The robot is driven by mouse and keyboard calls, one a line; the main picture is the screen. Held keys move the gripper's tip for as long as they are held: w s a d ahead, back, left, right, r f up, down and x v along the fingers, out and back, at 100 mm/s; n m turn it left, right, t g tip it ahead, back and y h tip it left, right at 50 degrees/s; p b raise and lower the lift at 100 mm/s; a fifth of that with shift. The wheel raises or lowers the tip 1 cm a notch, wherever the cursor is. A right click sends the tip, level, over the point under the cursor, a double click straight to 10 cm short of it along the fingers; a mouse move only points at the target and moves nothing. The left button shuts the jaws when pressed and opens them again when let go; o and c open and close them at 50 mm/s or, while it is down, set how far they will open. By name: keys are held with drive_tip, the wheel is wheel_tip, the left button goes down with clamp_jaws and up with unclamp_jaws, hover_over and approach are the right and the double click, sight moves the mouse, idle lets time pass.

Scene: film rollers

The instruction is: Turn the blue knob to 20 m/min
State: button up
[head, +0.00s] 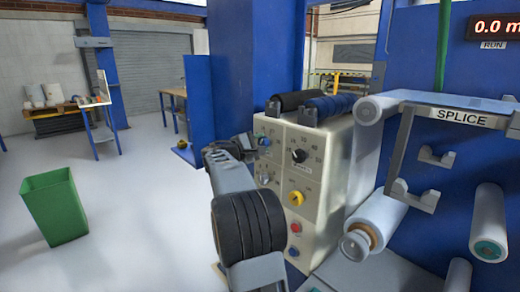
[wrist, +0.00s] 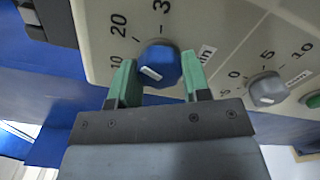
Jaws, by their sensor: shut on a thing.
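The blue knob (wrist: 161,62) sits on the cream control panel (wrist: 97,42), with the numbers 10, 20 and part of a 30 printed around it. A short white mark shows on the lower left of its face; I cannot tell exactly which number it points to. My gripper (wrist: 158,72) is shut on the knob, with one green-padded finger on each side. In the head view the knob (head: 264,141) is small at the panel's upper left, and my gripper (head: 247,146) reaches it from the left. The red display (head: 492,27) reads 0.0 m, cut off at the edge.
A grey knob (wrist: 267,90) with its own scale and a green button (wrist: 313,101) sit right of the blue knob. Rollers (head: 375,222) stand right; a green bin (head: 55,205) left.

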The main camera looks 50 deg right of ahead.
idle(0.4)
drive_tip(key=o, duration=0.9)
drive_tip(key=shift+a, duration=0.1)
drive_tip(key=a, duration=0.9)
drive_tip(key=w+a, duration=0.1)
drive_tip(key=a, duration=0.3)
drive_tip(key=shift+a, duration=0.35)
